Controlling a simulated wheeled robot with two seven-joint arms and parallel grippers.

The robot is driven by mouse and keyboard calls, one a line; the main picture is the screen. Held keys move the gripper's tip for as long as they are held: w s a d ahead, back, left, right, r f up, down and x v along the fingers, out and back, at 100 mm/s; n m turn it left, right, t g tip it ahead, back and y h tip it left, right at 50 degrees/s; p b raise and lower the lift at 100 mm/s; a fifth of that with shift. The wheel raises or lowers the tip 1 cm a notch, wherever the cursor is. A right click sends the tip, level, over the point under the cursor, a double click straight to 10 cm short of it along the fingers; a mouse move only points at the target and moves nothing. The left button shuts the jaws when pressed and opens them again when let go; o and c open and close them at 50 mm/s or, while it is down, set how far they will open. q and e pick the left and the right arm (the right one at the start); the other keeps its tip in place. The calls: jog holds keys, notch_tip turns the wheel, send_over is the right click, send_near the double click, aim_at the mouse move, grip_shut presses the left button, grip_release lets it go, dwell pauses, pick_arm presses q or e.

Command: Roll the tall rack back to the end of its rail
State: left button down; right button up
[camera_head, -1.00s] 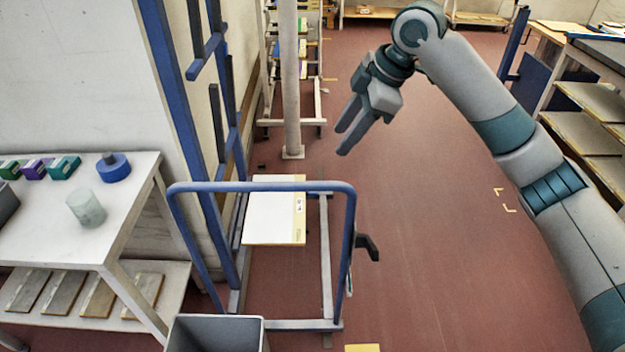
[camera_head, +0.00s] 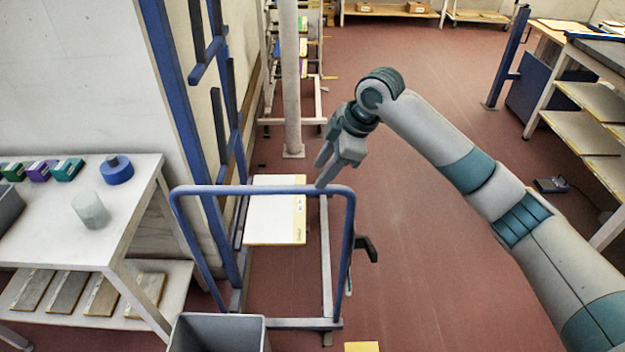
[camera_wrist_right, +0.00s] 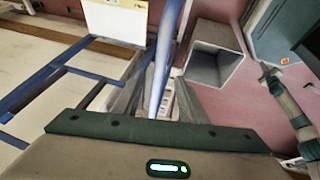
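A blue hoop-shaped frame (camera_head: 262,189) on a pale base stands in the middle foreground of the head view; I take it to be the near end of the rack. A white board (camera_head: 275,218) with a label shows through it. My right gripper (camera_head: 324,170) is open at the hoop's top right corner. In the right wrist view a blue bar (camera_wrist_right: 166,55) runs down between the spread fingers (camera_wrist_right: 158,100); I cannot tell whether they touch it. The rail cannot be made out clearly. My left gripper is out of view.
A white table (camera_head: 60,235) with small coloured items is on the left. A grey bin (camera_head: 217,335) stands in front of the hoop. A pale post (camera_head: 290,90) rises behind it. Tall blue uprights (camera_head: 180,105) stand to the left.

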aim_at(311, 187)
jog(key=p+x, duration=0.1)
jog(key=x, duration=0.5)
jog(key=shift+a+f, duration=0.1)
jog(key=shift+f, duration=0.25)
grip_shut()
